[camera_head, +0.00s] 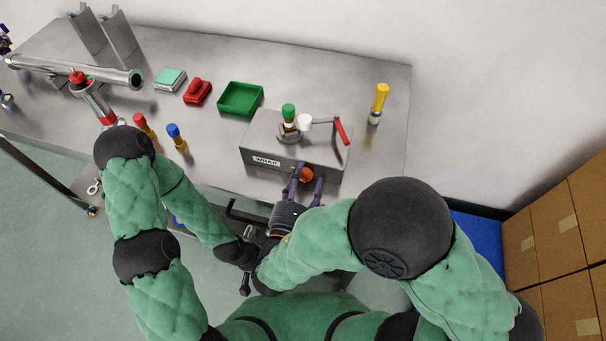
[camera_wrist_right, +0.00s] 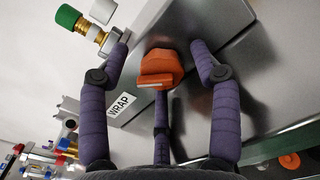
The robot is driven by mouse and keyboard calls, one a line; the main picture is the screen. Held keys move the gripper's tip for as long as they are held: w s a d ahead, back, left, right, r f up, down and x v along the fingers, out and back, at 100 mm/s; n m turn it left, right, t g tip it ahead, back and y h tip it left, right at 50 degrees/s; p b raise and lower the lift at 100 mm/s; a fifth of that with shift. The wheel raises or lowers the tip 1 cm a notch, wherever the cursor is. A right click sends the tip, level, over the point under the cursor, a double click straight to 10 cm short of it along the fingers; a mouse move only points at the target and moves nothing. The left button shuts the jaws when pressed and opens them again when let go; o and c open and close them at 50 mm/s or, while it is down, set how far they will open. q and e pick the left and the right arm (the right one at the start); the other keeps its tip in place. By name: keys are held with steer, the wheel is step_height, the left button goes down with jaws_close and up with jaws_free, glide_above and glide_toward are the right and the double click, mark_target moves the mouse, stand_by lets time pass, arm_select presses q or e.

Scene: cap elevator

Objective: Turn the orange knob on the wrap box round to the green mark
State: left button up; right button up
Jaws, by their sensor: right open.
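The grey wrap box (camera_head: 263,140), labelled WRAP, stands near the front edge of the metal table. Its orange knob (camera_head: 306,174) is on the front face and also shows large in the right wrist view (camera_wrist_right: 160,70). A pale line runs along the knob's raised grip. I cannot make out the green mark. My right gripper (camera_head: 304,183) is open at the knob, with its purple fingers on both sides. In the wrist view the fingertips (camera_wrist_right: 162,46) flank the knob with visible gaps.
On the box are a green-capped brass fitting (camera_head: 289,113) and a red-handled crank (camera_head: 342,131). A yellow-handled tool (camera_head: 379,101) stands to the right. Cardboard boxes (camera_head: 568,223) are stacked at right.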

steer(key=c, duration=1.1)
steer(key=m+b, duration=0.3)
steer(key=m, duration=0.1)
steer(key=shift+f, duration=0.1)
steer(key=shift+d+m+b, duration=0.1)
steer(key=shift+m+b, duration=0.55)
steer(key=shift+m, duration=0.25)
steer(key=o, duration=1.1)
steer(key=shift+d, duration=0.1)
steer(key=shift+s, duration=0.15)
